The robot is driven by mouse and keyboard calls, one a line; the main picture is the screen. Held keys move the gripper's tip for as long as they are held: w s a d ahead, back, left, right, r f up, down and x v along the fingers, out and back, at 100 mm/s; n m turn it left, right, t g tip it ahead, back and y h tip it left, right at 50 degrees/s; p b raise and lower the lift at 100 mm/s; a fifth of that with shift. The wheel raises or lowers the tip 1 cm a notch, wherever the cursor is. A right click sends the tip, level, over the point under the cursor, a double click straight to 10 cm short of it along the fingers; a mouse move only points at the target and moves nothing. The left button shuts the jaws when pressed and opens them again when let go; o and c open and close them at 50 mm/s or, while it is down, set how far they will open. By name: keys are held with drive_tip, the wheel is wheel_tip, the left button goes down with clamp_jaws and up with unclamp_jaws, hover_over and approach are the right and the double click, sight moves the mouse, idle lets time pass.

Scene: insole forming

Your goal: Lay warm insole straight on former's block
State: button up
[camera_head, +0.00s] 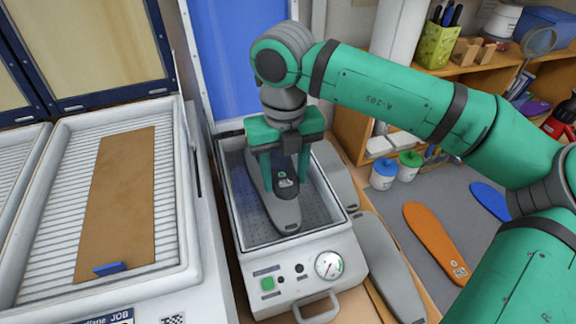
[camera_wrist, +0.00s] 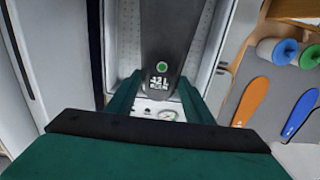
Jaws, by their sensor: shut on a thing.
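The former (camera_head: 333,238) is a white box with its blue lid (camera_head: 230,60) raised and a perforated grey bed inside. A dark grey foot-shaped block (camera_head: 284,216) lies lengthwise over the bed, marked "42 L" with a green dot in the wrist view (camera_wrist: 165,50). My gripper (camera_head: 284,184) points down with one finger on each side of this block, shut on it; the fingers also show in the wrist view (camera_wrist: 160,97). I cannot tell whether the block touches the bed. A brown, flat insole sheet (camera_head: 118,200) with a blue strip lies on the ribbed plate at left, apart from my gripper.
Two more grey blocks (camera_head: 375,262) lie right of the former. An orange insole (camera_head: 432,238) and a blue one (camera_head: 490,200) lie on a grey mat. Blue-lidded (camera_head: 384,174) and green-lidded (camera_head: 408,164) pots stand behind. The former's walls surround my fingers closely.

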drive_tip(key=shift+f, duration=3.4)
drive_tip(key=shift+f, duration=0.55)
drive_tip(key=o, duration=1.2)
drive_tip(key=shift+w, duration=0.1)
drive_tip(key=shift+r, duration=0.25)
wheel_tip(320, 180, up, 9)
drive_tip(key=shift+a+r, duration=0.1)
drive_tip(key=shift+a, duration=0.05)
drive_tip(key=shift+r, duration=0.6)
